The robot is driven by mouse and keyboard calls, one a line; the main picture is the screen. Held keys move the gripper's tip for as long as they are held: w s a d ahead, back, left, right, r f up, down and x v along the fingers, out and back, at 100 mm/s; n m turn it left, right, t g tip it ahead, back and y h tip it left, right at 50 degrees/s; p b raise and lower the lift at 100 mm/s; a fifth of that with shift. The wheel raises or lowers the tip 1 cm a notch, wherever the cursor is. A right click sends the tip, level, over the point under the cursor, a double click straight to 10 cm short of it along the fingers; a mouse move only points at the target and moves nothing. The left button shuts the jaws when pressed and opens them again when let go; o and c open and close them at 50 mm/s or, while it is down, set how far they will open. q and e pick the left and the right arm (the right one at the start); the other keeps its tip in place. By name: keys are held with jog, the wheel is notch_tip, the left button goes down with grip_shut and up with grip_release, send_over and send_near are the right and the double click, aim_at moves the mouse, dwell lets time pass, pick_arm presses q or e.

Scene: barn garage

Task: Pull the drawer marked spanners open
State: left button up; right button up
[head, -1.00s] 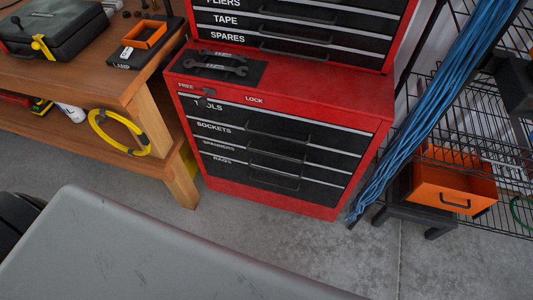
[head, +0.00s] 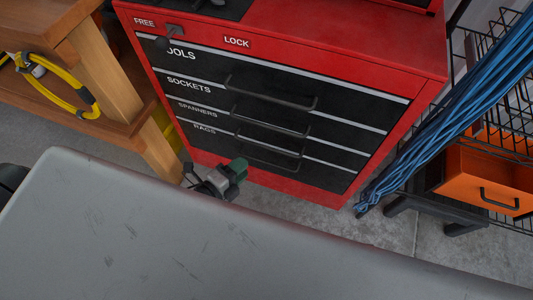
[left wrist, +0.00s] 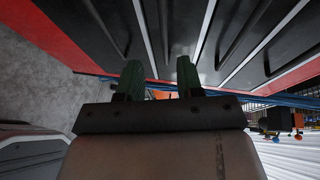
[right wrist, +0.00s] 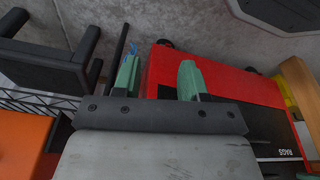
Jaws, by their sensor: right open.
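The spanners drawer (head: 225,122) is the third one down in the red cabinet. It is black with a pale strip and a dark bar handle (head: 268,147). It looks shut, flush with the others. My left gripper (head: 236,170) shows its green fingertips in front of the cabinet's lower left, below that handle and apart from it. In the left wrist view the fingers (left wrist: 160,78) are apart with nothing between them. My right gripper (right wrist: 158,78) is open and empty; it is outside the head view. Its wrist view shows the cabinet's red side and the rags drawer label.
A lock lever (head: 175,32) sits between the FREE and LOCK labels, nearer FREE. A wooden workbench (head: 112,75) stands at the left. Blue cable (head: 440,125), a wire rack and an orange bin (head: 485,180) are at the right. Bare concrete floor lies before the cabinet.

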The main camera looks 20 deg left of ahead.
aim_at(267, 148)
pick_arm(q)
jog(key=shift+r+b+x, duration=0.2)
jog(key=shift+b+x, duration=0.5)
jog(key=shift+x, duration=4.7)
pick_arm(e)
jog(key=shift+w+r, duration=0.2)
jog(key=shift+r, duration=0.7)
jog(key=shift+w+r, duration=0.25)
jog(key=shift+r, duration=0.65)
jog(key=shift+w+r, duration=0.2)
jog(key=shift+r, duration=0.7)
pick_arm(q)
jog(key=shift+d, duration=0.1)
jog(key=shift+c, duration=0.4)
grip_shut()
pick_arm(e)
jog(key=shift+a, duration=0.1)
